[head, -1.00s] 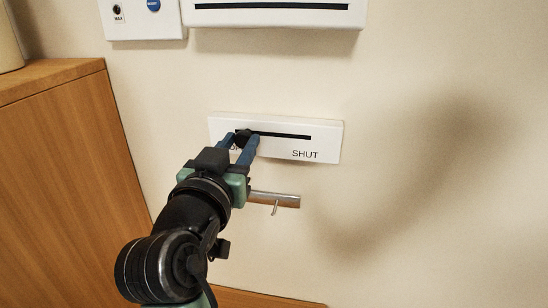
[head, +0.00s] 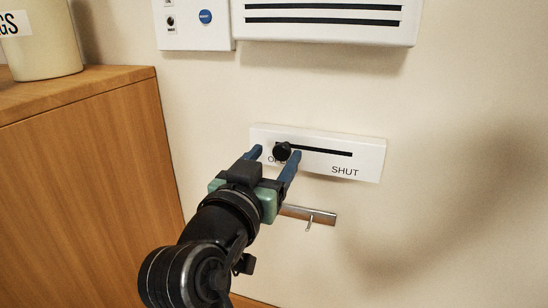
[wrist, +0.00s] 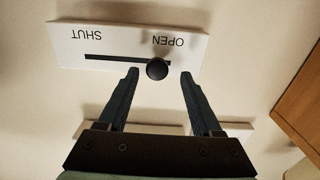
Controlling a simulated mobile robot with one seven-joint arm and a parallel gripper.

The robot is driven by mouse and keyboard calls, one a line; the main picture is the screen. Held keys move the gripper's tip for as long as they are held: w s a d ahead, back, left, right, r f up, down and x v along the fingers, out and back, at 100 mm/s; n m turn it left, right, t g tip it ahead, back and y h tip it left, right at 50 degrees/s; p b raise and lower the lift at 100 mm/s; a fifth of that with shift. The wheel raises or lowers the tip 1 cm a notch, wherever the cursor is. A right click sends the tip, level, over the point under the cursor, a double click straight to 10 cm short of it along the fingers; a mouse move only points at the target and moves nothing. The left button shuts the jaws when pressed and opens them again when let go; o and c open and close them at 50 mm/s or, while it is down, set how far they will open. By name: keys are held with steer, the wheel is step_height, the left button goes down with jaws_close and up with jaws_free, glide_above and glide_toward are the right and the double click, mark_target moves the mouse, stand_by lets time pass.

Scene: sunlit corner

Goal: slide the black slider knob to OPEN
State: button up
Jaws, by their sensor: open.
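The black slider knob (head: 282,151) sits at the left end of the dark slot in a white panel (head: 368,160), on the side of the OPEN label. My gripper partly covers that label in the head view; the SHUT label is clear at the right. In the wrist view the panel appears upside down, with the knob (wrist: 157,69) at the OPEN end of the slot. My gripper (head: 277,153) is open, its blue fingers spread to either side of the knob. In the wrist view the fingertips (wrist: 160,72) show gaps to the knob on both sides.
Above are a white slotted unit (head: 330,28) and a small box with a blue button (head: 205,16). A wooden cabinet (head: 90,180) with a cream canister (head: 45,50) stands at the left. The wall at right is bare.

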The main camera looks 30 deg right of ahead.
steer(key=b+v, duration=0.4)
steer(key=v, duration=0.8)
steer(key=shift+w, duration=0.1)
steer(key=w+a+r+n+t+y, duration=0.2)
steer(key=a+r+n+t+y, duration=0.3)
steer(key=a+r+t, duration=0.35)
steer(key=s+a+r+n+t+y, duration=0.4)
steer(key=s+a+r+t+y, duration=0.1)
steer(key=r, duration=0.5)
steer(key=s+t+y, duration=0.1)
steer(key=t+y, duration=0.1)
steer(key=y, duration=0.1)
steer(key=shift+s+r+n+y, duration=0.15)
steer(key=shift+r+n+y, duration=0.15)
steer(key=shift+n, duration=0.1)
steer(key=shift+a+f, duration=0.1)
stand_by(1.8)
